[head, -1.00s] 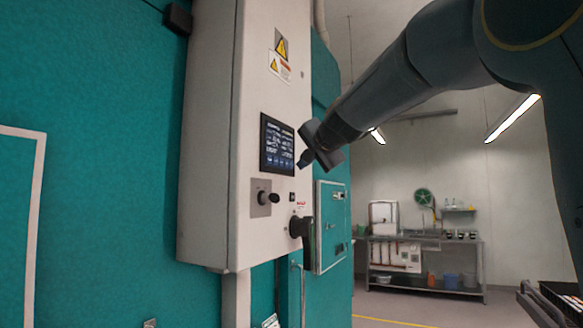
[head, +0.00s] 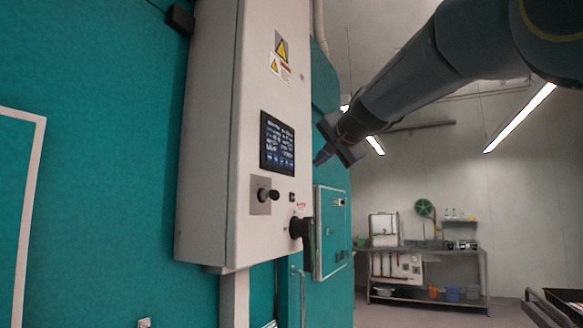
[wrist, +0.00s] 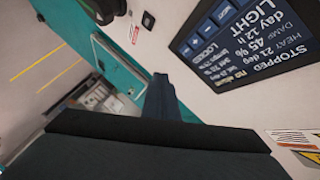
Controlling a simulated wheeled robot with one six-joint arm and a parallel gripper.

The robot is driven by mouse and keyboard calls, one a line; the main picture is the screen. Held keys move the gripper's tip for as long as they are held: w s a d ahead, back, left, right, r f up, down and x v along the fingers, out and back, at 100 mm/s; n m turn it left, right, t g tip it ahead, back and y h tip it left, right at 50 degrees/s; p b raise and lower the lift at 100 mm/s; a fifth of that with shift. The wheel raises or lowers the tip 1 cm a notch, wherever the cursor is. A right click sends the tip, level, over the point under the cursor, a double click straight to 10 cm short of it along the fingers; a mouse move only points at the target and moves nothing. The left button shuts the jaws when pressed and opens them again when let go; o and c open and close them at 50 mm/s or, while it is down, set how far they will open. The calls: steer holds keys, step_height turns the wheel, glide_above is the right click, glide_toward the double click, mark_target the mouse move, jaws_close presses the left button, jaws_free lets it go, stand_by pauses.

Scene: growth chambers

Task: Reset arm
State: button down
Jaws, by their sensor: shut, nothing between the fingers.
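My gripper (head: 323,157) is at the end of my arm, which reaches in from the upper right in the head view. It is shut and empty, with its tip just right of the control panel's screen (head: 277,144) and apart from it. In the wrist view the shut fingers (wrist: 160,98) point up from the dark gripper body. The screen (wrist: 245,40) also shows there at the upper right, with text that includes "STOPPED" and "LIGHT".
The white control cabinet (head: 215,130) stands on a teal chamber wall (head: 90,90). Below the screen are a black knob (head: 268,195) and a dark handle (head: 302,230). A metal bench (head: 425,247) stands at the back.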

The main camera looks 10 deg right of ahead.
stand_by(0.3)
steer(key=s+a+f+n+g+h, duration=0.1)
steer(key=s+f+n+g, duration=0.15)
steer(key=f, duration=1.55)
steer(key=s+f+n+g, duration=0.1)
steer(key=s+f+g, duration=0.3)
steer(key=f, duration=1.4)
steer(key=s+f+n+g+h, duration=0.1)
steer(key=s+f+n+g, duration=0.5)
steer(key=s+f, duration=2.1)
steer(key=shift+g+h, duration=0.3)
steer(key=shift+g, duration=0.45)
